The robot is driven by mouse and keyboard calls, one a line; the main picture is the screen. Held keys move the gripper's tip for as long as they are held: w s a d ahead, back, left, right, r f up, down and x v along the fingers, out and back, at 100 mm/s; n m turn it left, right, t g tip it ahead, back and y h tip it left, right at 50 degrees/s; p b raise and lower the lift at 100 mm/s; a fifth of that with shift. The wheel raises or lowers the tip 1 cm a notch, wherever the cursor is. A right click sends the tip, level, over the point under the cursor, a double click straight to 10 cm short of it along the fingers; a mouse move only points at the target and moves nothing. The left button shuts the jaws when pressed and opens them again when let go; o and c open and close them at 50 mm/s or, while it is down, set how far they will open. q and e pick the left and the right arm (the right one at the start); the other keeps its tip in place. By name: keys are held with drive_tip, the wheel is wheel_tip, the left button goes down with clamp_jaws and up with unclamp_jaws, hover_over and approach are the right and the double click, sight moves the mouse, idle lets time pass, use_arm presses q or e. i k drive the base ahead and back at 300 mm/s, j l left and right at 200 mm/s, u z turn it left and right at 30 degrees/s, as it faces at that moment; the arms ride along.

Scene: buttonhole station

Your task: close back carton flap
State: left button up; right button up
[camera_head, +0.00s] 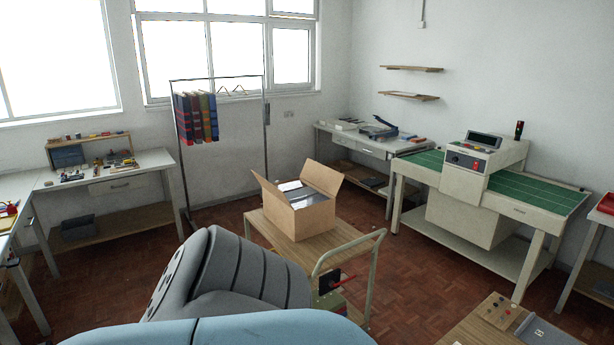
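The cardboard carton (312,222) stands on the wooden top of a cart in the middle of the view. Its top is open. One flap (322,178) stands up and leans outward at the far right side. Another flap (267,191) stands up at the left side. Dark and whitish items (303,196) show inside the carton; I cannot tell what they are. I cannot tell which raised flap is the back one. Grey and light blue parts of my own body fill the lower middle. Neither of my grippers shows.
The cart (264,230) has a pale tubular handle (350,243) at its right. A rack with hanging coloured cloths (196,117) stands behind. A machine (477,155) on a green-topped table (534,187) is at right. A workbench (108,170) stands at left. Brown floor (400,270) is free between.

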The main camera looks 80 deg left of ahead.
sight(278, 193)
drive_tip(key=u, duration=2.9)
drive_tip(key=i+j+z, duration=0.35)
drive_tip(key=i+j, duration=0.15)
drive_tip(key=i, duration=0.35)
drive_tip(key=i+j+z, duration=0.35)
drive_tip(key=i+j, duration=0.35)
drive_tip(key=i, duration=0.05)
